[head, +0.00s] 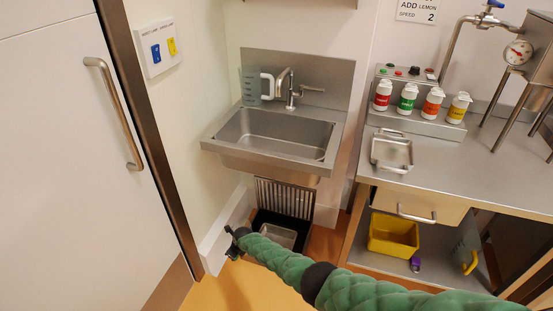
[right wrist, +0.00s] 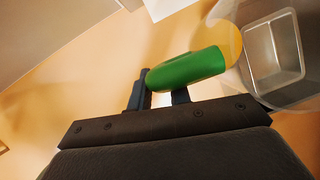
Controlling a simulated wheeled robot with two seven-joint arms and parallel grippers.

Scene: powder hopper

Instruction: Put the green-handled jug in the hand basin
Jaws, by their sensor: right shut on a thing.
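In the right wrist view my right gripper (right wrist: 160,93) is shut on the green handle (right wrist: 190,68) of a clear jug (right wrist: 232,85). The jug's body is at the right edge and partly cut off. In the head view my right gripper (head: 233,243) is low, near the floor, below and in front of the hand basin (head: 270,152); I cannot make out the green-handled jug there. The steel basin is on the back wall, its bowl open and empty. A clear jug with a white handle (head: 251,84) stands on its back left rim. My left gripper is not in view.
A white door (head: 70,150) is on the left. The counter (head: 480,155) on the right bears bottles (head: 407,97) and a steel tray (head: 391,151). A yellow-handled jug (head: 468,262) stands below.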

